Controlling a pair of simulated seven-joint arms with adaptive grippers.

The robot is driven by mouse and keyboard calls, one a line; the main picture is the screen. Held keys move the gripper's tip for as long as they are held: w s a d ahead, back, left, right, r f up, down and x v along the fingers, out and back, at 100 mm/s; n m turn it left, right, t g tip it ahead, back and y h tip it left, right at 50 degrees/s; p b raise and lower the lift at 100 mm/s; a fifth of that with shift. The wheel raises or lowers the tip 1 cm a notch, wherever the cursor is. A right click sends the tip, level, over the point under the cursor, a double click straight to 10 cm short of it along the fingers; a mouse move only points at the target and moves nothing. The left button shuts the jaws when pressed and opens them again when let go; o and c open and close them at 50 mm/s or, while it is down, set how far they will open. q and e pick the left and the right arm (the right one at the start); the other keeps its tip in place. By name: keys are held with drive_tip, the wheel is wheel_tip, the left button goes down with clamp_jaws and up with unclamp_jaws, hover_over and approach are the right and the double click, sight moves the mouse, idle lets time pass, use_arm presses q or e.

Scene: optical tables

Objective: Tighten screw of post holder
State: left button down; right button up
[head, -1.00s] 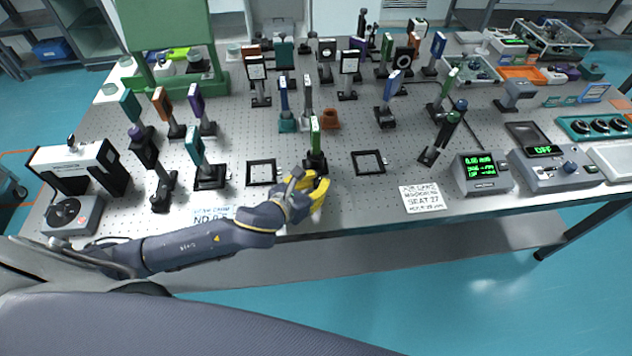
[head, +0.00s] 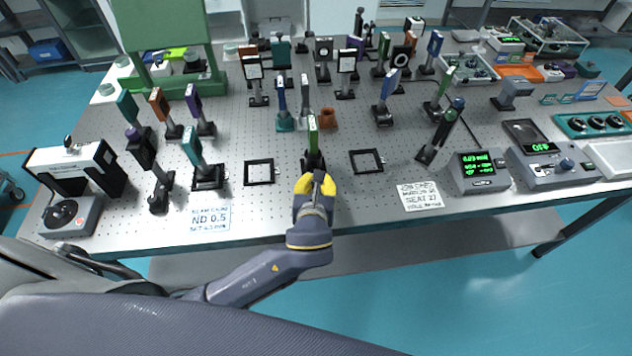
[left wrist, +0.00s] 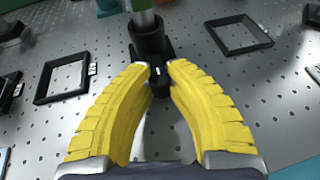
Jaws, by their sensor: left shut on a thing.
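A black post holder (head: 314,161) stands upright near the front edge of the table, carrying a post with a green-edged plate (head: 312,130). The post holder also shows at the top of the left wrist view (left wrist: 148,36). Its small black screw (left wrist: 158,78) sticks out toward my left gripper (left wrist: 159,66). The yellow fingertips are shut on the screw, one on each side. In the head view my left gripper (head: 316,184) is at the front foot of the holder and hides the screw. My right gripper is not in view.
Empty black square frames lie left (head: 259,172) and right (head: 367,161) of the holder. A teal-plated mount (head: 207,176) stands further left. Paper cards (head: 420,195) lie near the front edge. A display box (head: 480,171) stands to the right. Several post mounts crowd behind.

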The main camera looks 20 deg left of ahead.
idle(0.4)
use_arm(q)
drive_tip(key=c, duration=1.2)
unclamp_jaws()
drive_tip(key=v, duration=1.2)
